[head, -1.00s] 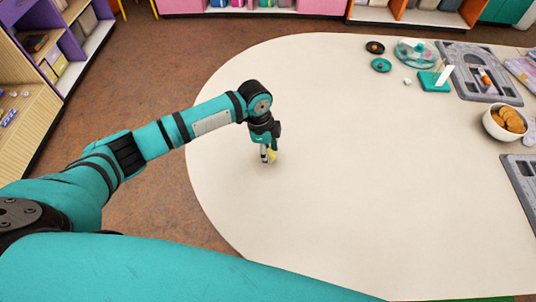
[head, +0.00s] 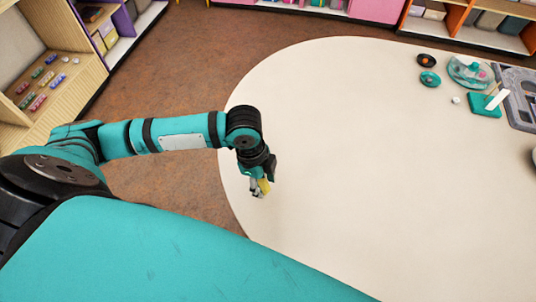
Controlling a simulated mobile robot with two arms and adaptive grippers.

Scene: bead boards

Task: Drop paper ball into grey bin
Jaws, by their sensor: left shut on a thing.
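My left gripper (head: 258,191) is shut on a small yellow thing (head: 264,186), which seems to be the paper ball. The fingers partly hide it, and it is too small to see its surface well. The gripper points down over the left edge area of the cream table (head: 350,190); its exact height above the top is hard to tell. No grey bin shows in the head view. My right gripper is not in view.
Teal and black round pieces, a clear dish (head: 470,71), a teal block (head: 484,105), a small white piece (head: 456,100) and a grey tray (head: 525,100) lie at the table's far right. Shelves (head: 50,75) stand at left. The table's middle and the brown floor (head: 185,75) beside it are clear.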

